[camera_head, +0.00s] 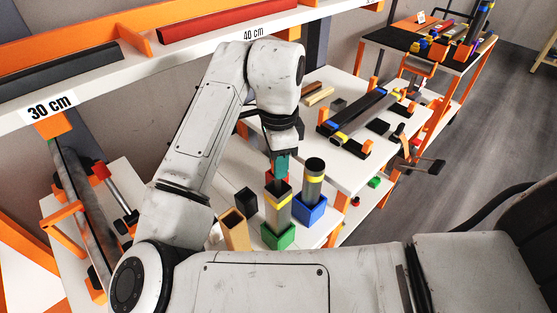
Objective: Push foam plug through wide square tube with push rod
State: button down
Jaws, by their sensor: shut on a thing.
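My gripper (282,150) points down and is shut on a teal piece (282,166) with a bit of red beside it. I cannot tell whether this is the foam plug or part of the push rod. The teal piece is right at the top of a grey square tube (278,210) with a yellow band. Whether its lower end is inside the tube is unclear. The tube stands upright in a green holder (278,238).
A tan square tube (235,228) and a black block (245,201) stand left of the green holder. The white shelf (215,52) passes behind my arm. A red-ended rod (122,192) lies at the left. More tubes lie on the table behind, at right.

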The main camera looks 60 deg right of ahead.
notch_tip(320, 180, up, 34)
jog(key=p, duration=1.8)
jog(key=shift+p, duration=0.3)
dwell(1.3)
jog(key=shift+f, duration=0.15)
dwell(0.8)
